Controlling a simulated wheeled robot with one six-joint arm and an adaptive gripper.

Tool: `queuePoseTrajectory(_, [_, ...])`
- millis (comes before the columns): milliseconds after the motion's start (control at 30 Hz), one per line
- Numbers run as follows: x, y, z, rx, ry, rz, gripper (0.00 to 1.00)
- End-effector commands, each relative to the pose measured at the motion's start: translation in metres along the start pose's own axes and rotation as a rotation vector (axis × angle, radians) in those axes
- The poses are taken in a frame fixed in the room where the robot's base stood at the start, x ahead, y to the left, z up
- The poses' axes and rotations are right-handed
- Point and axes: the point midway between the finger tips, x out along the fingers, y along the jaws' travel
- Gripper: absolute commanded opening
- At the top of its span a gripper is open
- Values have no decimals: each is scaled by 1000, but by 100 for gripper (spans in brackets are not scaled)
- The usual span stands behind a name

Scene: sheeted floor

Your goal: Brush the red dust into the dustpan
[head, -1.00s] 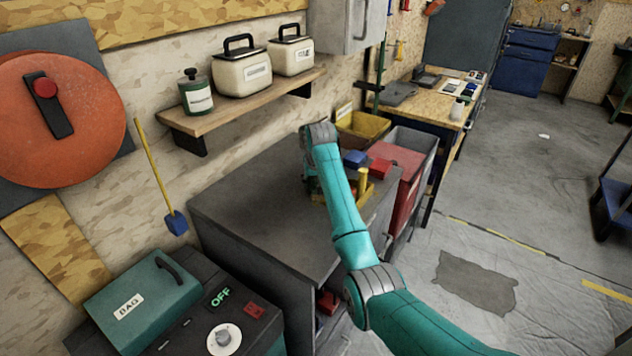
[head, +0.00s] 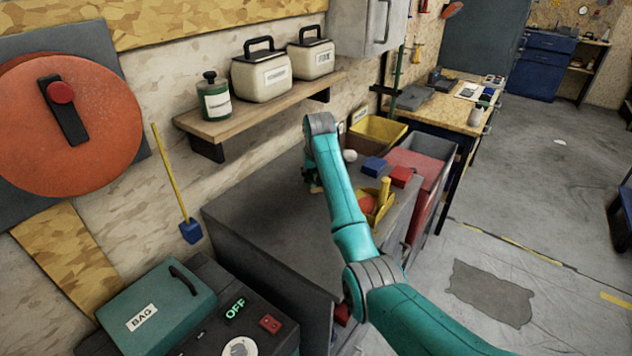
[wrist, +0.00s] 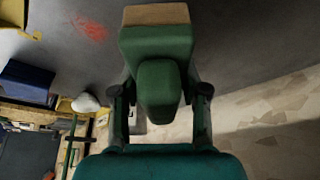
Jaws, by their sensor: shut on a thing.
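My gripper (wrist: 160,112) is shut on a green brush (wrist: 158,45) with tan bristles (wrist: 155,14) at its far end. A smear of red dust (wrist: 92,28) lies on the grey bench top to the left of the bristles, apart from them in the picture. The yellow dustpan (head: 384,203) sits on the bench near its right edge, its handle standing up. Part of it shows at the upper left of the wrist view (wrist: 8,14). In the head view my arm hides most of the gripper and brush. A red patch shows by the pan; I cannot tell whether it is inside.
A blue block (head: 374,166), a red block (head: 401,176) and a white rounded thing (head: 350,156) are on or near the bench's far end. Bins (head: 378,129) stand beyond. A shelf (head: 262,106) juts from the wall. The bench top's left part (head: 262,222) is clear.

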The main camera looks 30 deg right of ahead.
Motion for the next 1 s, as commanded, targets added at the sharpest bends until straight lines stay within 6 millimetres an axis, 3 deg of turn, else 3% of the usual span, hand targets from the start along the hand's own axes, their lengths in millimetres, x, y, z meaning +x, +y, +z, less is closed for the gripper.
queuePoseTrajectory(533, [-42,-7,-26,-4,1,-2,6])
queuePoseTrajectory(1000, [-46,-8,-27,-4,0,-2,6])
